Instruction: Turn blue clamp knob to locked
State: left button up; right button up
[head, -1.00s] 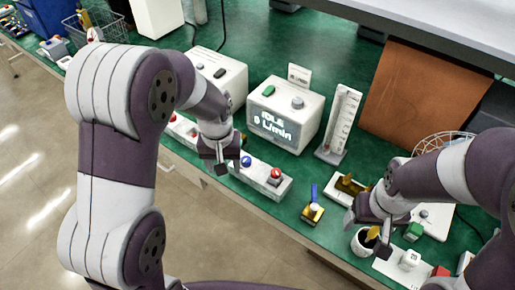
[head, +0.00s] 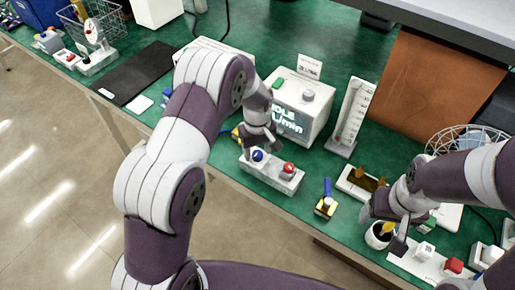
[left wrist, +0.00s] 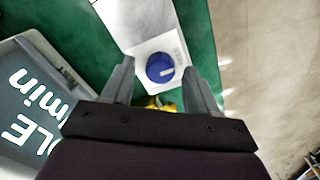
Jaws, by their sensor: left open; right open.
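The blue knob (head: 257,156) sits at the left end of a white base block (head: 268,175) near the table's front edge. In the left wrist view the knob (left wrist: 160,68) is round with a white pointer line and lies on a white face. My left gripper (head: 260,146) is directly over or just beside the knob. Its open fingers (left wrist: 159,66) appear on either side of the knob in the left wrist view; I cannot tell the remaining height. My right gripper (head: 385,215) is open and empty-looking near a white cup (head: 379,235) at the right.
A red button (head: 288,168) shares the white block. A pump box with a lit display (head: 290,118) stands close behind. A flow meter (head: 350,118) stands upright beyond. Green table is bare between them.

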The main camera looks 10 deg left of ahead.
pick_arm(q)
jog(key=shift+f, duration=0.2)
jog(key=c, duration=1)
jog(key=shift+c, duration=0.2)
jog(key=shift+r+m, duration=0.1)
jog(key=shift+m, duration=0.2)
jog(key=m+p, duration=0.1)
jog(key=m, duration=0.1)
jog(key=shift+m, duration=0.4)
jog(key=m+p, duration=0.1)
jog(key=m, duration=0.9)
jog(key=shift+w+d+p, duration=0.1)
jog(key=shift+p, duration=0.2)
jog(key=shift+m, duration=2.2)
